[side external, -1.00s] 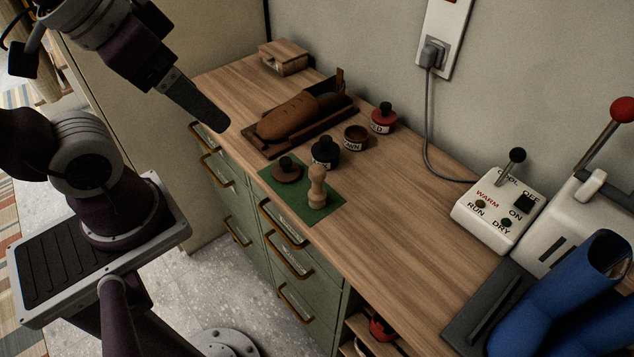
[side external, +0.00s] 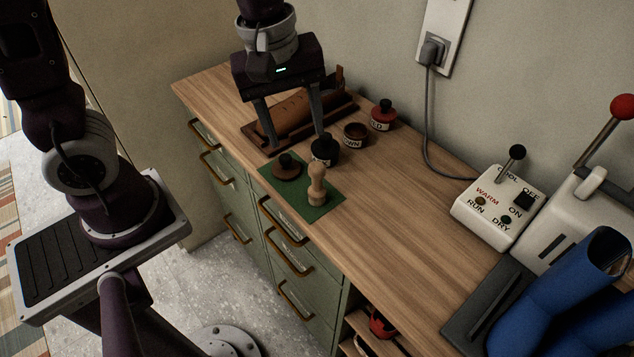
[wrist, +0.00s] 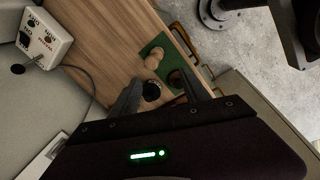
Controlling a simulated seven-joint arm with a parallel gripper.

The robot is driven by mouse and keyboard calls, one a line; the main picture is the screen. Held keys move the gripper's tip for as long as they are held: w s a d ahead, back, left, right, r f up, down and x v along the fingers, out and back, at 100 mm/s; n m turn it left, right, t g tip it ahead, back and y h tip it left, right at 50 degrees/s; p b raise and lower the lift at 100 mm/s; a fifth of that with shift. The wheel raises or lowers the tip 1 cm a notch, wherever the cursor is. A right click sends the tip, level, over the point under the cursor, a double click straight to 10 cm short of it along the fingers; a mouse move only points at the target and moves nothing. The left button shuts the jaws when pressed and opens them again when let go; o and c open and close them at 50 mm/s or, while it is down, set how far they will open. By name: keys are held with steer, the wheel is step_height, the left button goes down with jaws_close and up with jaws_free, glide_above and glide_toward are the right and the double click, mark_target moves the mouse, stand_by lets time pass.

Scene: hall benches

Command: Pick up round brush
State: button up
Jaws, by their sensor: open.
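A dark brown round piece with a knob on top, which looks like the round brush (side external: 287,169), sits on a green mat (side external: 325,211) near the bench's front edge. It also shows in the wrist view (wrist: 175,77), beside one finger and partly hidden by it. A pale wooden turned piece (side external: 317,188) stands upright on the same mat. My gripper (side external: 295,141) is open and empty, fingers pointing down. It hangs above the bench around the far end of the mat, apart from the brush. In the wrist view a black jar (wrist: 151,91) shows between the fingers (wrist: 161,88).
The black jar (side external: 325,151), a brown tin (side external: 356,136) and a red jar (side external: 384,117) stand close by. A brown shoe-like form on a tray (side external: 272,152) lies behind my fingers. A white control box (side external: 497,211) stands at right; the bench between is clear.

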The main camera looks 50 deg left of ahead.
mark_target(316, 167)
steer(key=w+f+n, duration=0.1)
steer(key=f+n, duration=0.1)
steer(key=f, duration=0.1)
steer(key=d+f+n+g, duration=0.1)
steer(key=f, duration=0.1)
steer(key=w+d+f+n, duration=0.1)
steer(key=f+n, duration=0.1)
steer(key=f, duration=0.1)
steer(key=shift+w+f+n+g+y, duration=0.3)
steer(key=shift+w+f+g, duration=0.05)
steer(key=shift+g, duration=0.05)
step_height(316, 167, down, 8)
steer(key=shift+w+r, duration=0.15)
steer(key=shift+r, duration=0.1)
jaws_close()
